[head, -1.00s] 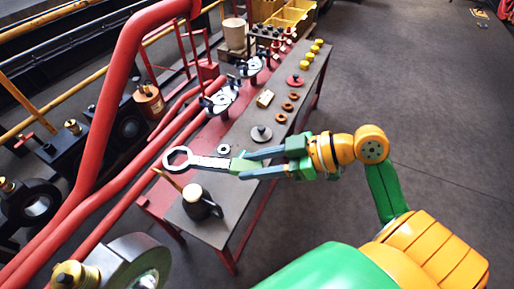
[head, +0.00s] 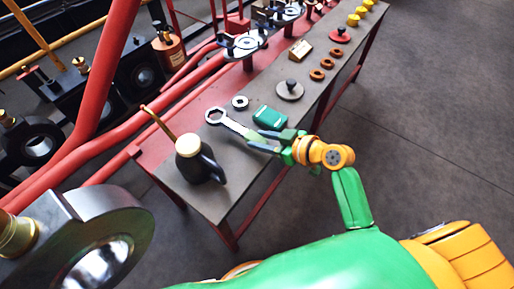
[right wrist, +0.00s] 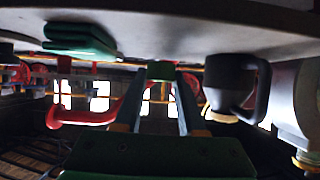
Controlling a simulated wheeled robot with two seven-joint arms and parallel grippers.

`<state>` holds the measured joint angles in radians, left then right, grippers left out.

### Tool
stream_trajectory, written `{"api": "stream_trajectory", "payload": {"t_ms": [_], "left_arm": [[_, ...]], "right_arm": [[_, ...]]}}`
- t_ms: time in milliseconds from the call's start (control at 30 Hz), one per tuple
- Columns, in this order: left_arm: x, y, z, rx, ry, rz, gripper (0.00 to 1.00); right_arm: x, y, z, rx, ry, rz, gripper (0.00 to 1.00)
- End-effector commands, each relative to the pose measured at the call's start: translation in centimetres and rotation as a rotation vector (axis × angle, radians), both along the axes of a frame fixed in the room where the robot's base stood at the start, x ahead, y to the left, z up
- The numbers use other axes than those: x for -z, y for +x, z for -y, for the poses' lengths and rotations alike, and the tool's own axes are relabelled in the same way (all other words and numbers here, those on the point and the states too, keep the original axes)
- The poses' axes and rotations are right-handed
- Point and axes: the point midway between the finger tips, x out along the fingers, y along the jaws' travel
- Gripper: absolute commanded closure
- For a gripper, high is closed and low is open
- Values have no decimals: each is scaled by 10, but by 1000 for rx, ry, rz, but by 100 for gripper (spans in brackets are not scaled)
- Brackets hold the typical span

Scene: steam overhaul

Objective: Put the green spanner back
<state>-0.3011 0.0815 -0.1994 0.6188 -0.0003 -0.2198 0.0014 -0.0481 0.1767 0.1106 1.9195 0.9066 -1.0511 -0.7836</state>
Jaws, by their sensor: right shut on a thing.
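The spanner (head: 236,126) has a pale metal shaft and an open ring head at its left end. My right gripper (head: 272,141) is shut on its other end, over the bench's front part. In the right wrist view, a green end (right wrist: 160,70) shows between the fingertips. The spanner lies roughly level, close to the bench top; I cannot tell whether it touches. My left gripper is not in view.
A black oil can (head: 196,164) with a cream top stands at the bench's near end. A nut (head: 240,102), a grey knobbed disc (head: 289,90), a brass block (head: 300,50) and copper rings (head: 317,74) lie farther along. Red pipes run left of the bench (head: 222,190).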

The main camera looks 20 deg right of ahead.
Motion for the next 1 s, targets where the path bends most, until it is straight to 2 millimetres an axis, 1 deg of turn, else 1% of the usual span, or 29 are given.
{"api": "stream_trajectory", "payload": {"t_ms": [33, 133, 200, 333, 533, 567, 600, 633, 667, 933, 1000], "left_arm": [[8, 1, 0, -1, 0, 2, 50], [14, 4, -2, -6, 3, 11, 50], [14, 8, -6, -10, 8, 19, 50], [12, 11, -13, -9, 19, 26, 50], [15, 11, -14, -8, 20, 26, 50], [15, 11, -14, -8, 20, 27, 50], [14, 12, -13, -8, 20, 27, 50], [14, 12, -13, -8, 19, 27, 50], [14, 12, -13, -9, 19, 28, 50], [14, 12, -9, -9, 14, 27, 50], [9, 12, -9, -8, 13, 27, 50]], "right_arm": [[15, 0, 0, 1, 4, -2, 100], [31, 0, 0, 2, 5, -1, 100], [34, 0, 0, 1, 3, 1, 100], [33, 0, 0, 0, 1, 2, 100], [37, 0, 0, 0, 1, 2, 100], [37, -1, 0, 0, 0, -2, 55], [37, -1, 0, 0, 0, -2, 44], [37, -1, 0, 0, 0, -2, 36], [37, -1, 0, 0, 0, -2, 31], [36, -1, 0, 0, 0, -2, 31], [31, -1, 0, 0, 0, -2, 31]]}}
